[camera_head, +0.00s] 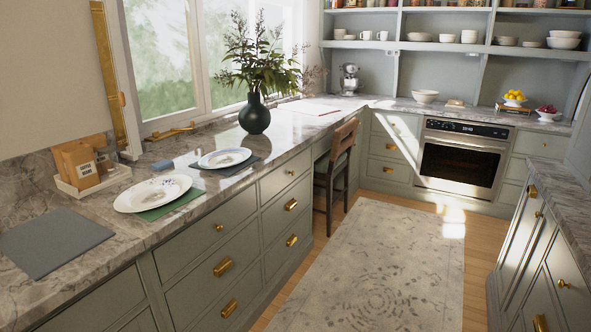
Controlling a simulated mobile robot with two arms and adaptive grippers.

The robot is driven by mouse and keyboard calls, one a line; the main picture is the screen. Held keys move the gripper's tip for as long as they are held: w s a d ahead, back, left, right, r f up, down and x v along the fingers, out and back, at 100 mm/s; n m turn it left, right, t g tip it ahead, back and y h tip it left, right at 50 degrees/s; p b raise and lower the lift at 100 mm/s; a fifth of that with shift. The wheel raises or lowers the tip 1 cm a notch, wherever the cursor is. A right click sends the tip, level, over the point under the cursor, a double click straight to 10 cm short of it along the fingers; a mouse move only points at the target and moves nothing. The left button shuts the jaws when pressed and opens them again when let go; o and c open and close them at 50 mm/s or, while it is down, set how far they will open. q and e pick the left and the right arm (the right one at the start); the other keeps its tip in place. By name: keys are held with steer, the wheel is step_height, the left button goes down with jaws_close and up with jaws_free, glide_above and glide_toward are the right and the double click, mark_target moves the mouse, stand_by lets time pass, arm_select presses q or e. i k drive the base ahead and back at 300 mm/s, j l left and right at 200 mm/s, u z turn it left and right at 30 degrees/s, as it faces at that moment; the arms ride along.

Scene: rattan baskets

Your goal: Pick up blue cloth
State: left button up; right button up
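Neither of my grippers shows in the head view.
A large white plate (150,196) rests on a green cloth (172,207). A smaller plate (225,158) rests on a dark mat (238,167). A wooden box in a tray (92,182) stands by the wall. A dark vase (254,117) stands farther back. The rug (375,265) is clear.

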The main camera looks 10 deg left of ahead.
mark_target(161, 165)
steer(key=i, duration=0.95)
steer(key=i+l+u, duration=0.1)
steer(key=i, duration=0.9)
